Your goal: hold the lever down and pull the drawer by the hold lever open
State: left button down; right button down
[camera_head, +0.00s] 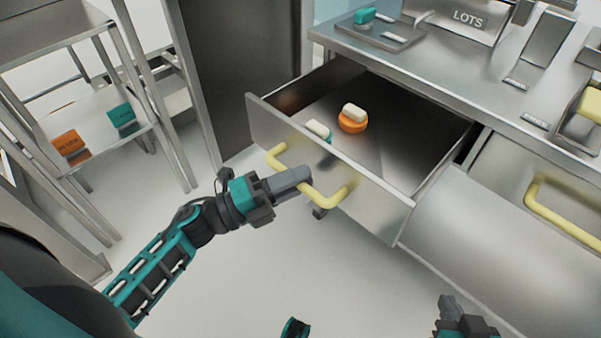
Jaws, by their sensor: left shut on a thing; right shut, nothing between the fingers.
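The steel drawer (376,205) below the counter stands pulled open. Its yellow bar handle (333,198) is on the front panel. My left gripper (300,180) is at the middle of this handle and shut on it, hiding part of the bar. Inside the drawer lie an orange round piece (353,125) with a cream top and a teal piece (320,130) with a cream top, partly hidden by the front panel. My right gripper (447,303) is low in the picture, shut and empty, apart from the drawer. I cannot tell which part is the lever.
A second yellow handle (560,215) is at right. A rack (95,135) with orange and teal bins stands left. The floor between is clear.

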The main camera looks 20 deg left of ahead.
pick_arm(q)
jog(key=shift+a, duration=0.1)
jog(key=c, duration=1.1)
grip_release()
jog(key=shift+o, duration=0.2)
jog(key=v, duration=1.3)
jog(key=shift+w, duration=0.1)
